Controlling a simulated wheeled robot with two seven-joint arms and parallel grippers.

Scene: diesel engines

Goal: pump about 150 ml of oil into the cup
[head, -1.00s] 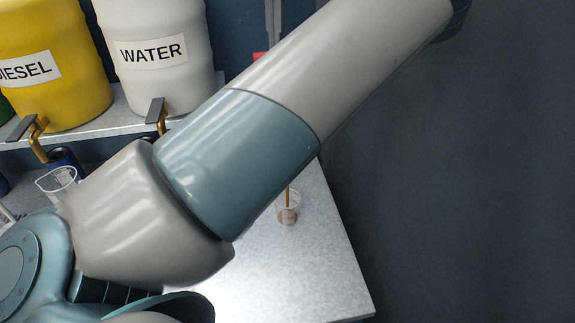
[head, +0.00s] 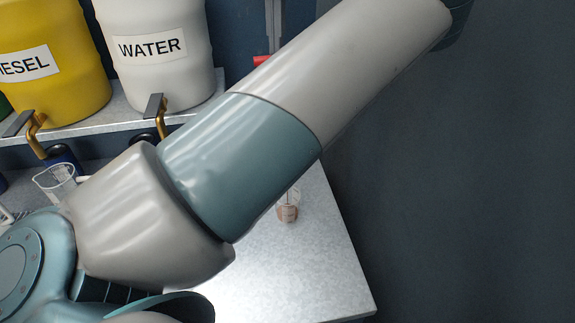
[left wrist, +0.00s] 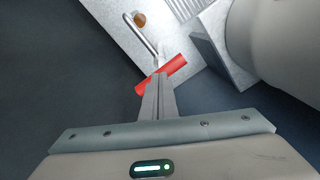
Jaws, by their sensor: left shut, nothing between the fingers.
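The cup (head: 288,213) is clear and stands upright on the light worktop, with brown oil in its lower part. It also shows from above in the left wrist view as a brown disc (left wrist: 140,19), by the end of the pump's bent metal spout (left wrist: 143,36). The pump's red handle (left wrist: 174,66) lies at the fingertips of my left gripper (left wrist: 158,80), which is shut with nothing between the fingers. Whether the fingers touch the handle I cannot tell. In the head view a bit of the red handle (head: 262,61) shows above my arm, which hides most of the pump. My right gripper is not in view.
A white water barrel (head: 160,75) and a yellow diesel barrel (head: 60,85) with taps stand on a shelf (head: 118,112) at the left. A clear beaker (head: 55,180) is below them. The worktop (head: 325,265) is clear right of the cup.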

